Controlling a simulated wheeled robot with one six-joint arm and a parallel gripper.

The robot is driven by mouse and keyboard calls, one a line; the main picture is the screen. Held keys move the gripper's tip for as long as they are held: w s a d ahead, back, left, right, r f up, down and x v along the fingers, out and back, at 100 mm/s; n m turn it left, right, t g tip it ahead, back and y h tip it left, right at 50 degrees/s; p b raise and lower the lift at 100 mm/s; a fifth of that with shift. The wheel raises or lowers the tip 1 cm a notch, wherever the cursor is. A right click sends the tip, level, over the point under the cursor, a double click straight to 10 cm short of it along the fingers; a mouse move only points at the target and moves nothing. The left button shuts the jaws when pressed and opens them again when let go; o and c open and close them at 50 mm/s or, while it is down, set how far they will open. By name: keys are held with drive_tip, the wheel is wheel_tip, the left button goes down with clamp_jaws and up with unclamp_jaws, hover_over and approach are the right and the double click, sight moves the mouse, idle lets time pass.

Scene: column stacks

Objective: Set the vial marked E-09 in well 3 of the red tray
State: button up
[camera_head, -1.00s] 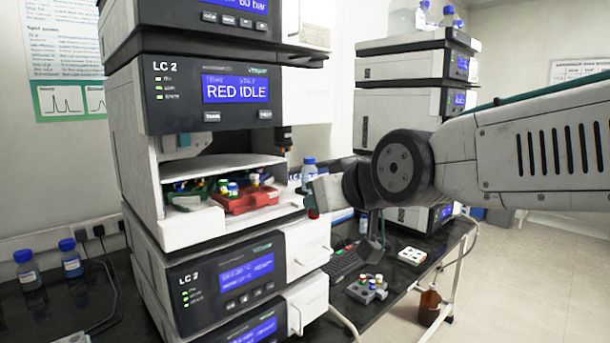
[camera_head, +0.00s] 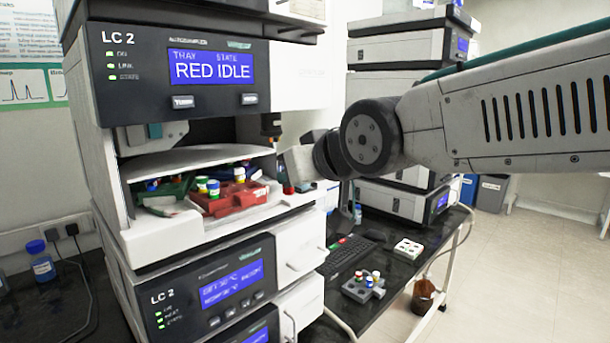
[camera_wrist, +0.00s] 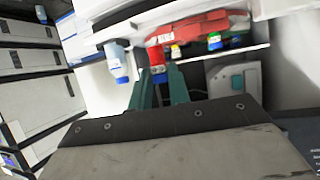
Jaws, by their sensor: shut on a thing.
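My gripper (camera_wrist: 158,88) is shut on a red-capped vial (camera_wrist: 157,62), held between its teal fingertips. The vial's red part also shows in the head view (camera_head: 289,188), at the right front of the open autosampler bay. Its marking is not readable, so I cannot tell whether it says E-09. The red tray (camera_head: 236,206) sits in the bay, left of my gripper, and holds several capped vials. In the wrist view the red tray (camera_wrist: 190,28) lies just beyond the held vial. Its well numbers are not readable.
A green tray (camera_head: 160,204) sits left of the red tray. The bay's roof and side walls limit the room. A blue-capped bottle (camera_wrist: 117,62) stands close to the left of my fingers. A vial rack (camera_head: 362,290) and a white block (camera_head: 408,250) sit on the black bench.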

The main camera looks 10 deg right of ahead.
drive_tip(key=shift+w+a+f, duration=0.1)
drive_tip(key=shift+w+a, duration=0.85)
drive_tip(key=shift+w, duration=0.5)
drive_tip(key=shift+w+a+f, duration=0.1)
drive_tip(key=shift+w+a, duration=0.9)
drive_tip(key=shift+w, duration=0.4)
drive_tip(key=shift+w+a+f, duration=0.1)
drive_tip(key=shift+w+a, duration=0.85)
drive_tip(key=shift+w, duration=0.5)
drive_tip(key=shift+w+a, duration=0.35)
drive_tip(key=shift+w, duration=0.1)
drive_tip(key=shift+f, duration=1.05)
drive_tip(key=o, duration=0.8)
drive_tip(key=shift+o, duration=0.2)
drive_tip(key=shift+s+r, duration=0.1)
